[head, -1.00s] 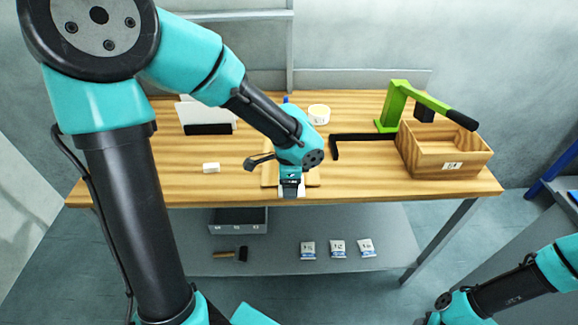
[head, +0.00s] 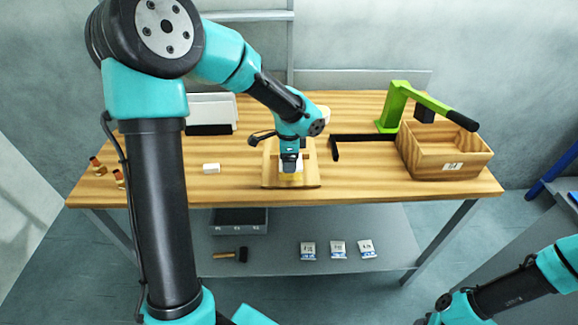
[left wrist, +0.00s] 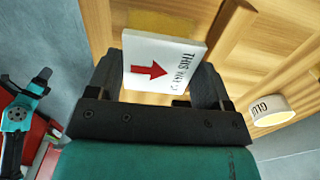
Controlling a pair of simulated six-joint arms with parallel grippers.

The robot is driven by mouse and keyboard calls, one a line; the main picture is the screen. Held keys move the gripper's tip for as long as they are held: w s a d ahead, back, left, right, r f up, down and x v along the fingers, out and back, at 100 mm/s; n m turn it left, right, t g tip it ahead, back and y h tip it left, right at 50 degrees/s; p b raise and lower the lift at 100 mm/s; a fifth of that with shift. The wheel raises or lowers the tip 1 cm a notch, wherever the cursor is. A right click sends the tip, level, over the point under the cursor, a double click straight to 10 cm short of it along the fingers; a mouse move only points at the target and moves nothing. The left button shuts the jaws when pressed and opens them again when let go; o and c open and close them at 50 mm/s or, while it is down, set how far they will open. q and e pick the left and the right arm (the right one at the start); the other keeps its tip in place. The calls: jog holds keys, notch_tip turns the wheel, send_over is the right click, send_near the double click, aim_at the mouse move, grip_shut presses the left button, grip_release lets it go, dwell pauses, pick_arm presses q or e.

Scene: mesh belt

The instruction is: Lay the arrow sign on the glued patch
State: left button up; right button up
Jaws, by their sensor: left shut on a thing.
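My left gripper (head: 291,170) is shut on the arrow sign, a white plate with a red arrow and dark lettering. The sign (left wrist: 172,60) shows between the fingers in the left wrist view, lettered face towards the camera. In the head view the gripper points down over the wooden board (head: 308,183) near the table's front edge. A small yellowish area shows on the board just below the gripper; I cannot tell whether it is the glued patch. Whether the sign touches the board is unclear. My right arm enters at bottom right, its gripper out of frame.
A black angle bar (head: 360,137), green lever press (head: 393,108) and wooden crate (head: 447,165) stand right.

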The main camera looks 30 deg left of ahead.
pick_arm(q)
jog(key=shift+s+f, duration=0.1)
jog(key=shift+f, duration=1.65)
jog(key=shift+f, duration=0.15)
jog(key=o, duration=0.6)
notch_tip(320, 180, up, 12)
jog(key=shift+r, duration=0.2)
